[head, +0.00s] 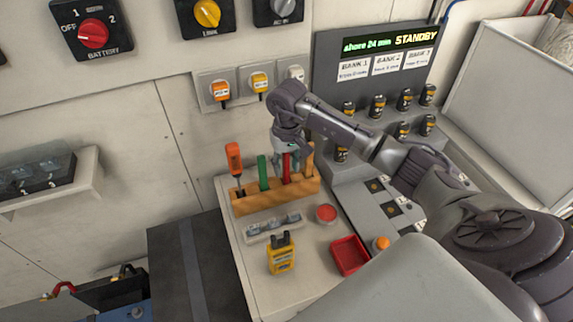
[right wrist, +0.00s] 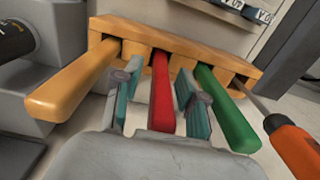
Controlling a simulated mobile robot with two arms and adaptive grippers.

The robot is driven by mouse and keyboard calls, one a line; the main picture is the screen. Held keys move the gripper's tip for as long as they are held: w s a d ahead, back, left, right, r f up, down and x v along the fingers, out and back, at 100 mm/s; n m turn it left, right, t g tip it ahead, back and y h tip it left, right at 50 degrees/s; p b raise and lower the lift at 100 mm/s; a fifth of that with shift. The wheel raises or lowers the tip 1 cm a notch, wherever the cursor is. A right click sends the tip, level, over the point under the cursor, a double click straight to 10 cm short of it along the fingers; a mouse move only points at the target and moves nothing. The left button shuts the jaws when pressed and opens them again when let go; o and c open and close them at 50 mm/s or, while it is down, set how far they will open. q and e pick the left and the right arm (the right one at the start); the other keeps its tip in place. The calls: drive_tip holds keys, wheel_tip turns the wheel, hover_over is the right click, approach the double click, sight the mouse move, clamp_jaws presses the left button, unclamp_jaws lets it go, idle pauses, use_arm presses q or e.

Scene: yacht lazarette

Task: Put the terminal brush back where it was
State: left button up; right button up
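A wooden rack (head: 250,202) stands on the white bench and holds several upright handles. From the left in the head view these are an orange screwdriver (head: 234,158), a green handle (head: 263,172), a red handle (head: 286,168) and a tan handle (head: 309,160). Their lower ends are hidden in the rack, so I cannot tell which is the terminal brush. My right gripper (right wrist: 161,102) is open, with its fingers on both sides of the red handle (right wrist: 161,90) and visible gaps between. The tan handle (right wrist: 75,80) and green handle (right wrist: 225,105) lie just outside the fingers. My left gripper is not in view.
In front of the rack are a grey clip holder (head: 273,225), a yellow meter (head: 281,254), a red round pad (head: 326,213) and a red tray (head: 349,255). A battery charger panel (head: 372,60) with several dark cells stands to the right.

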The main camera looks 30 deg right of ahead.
drive_tip(key=shift+r, duration=0.25)
wheel_tip(320, 180, up, 11)
drive_tip(key=b, duration=0.3)
drive_tip(key=shift+f, duration=0.2)
drive_tip(key=shift+r, duration=0.55)
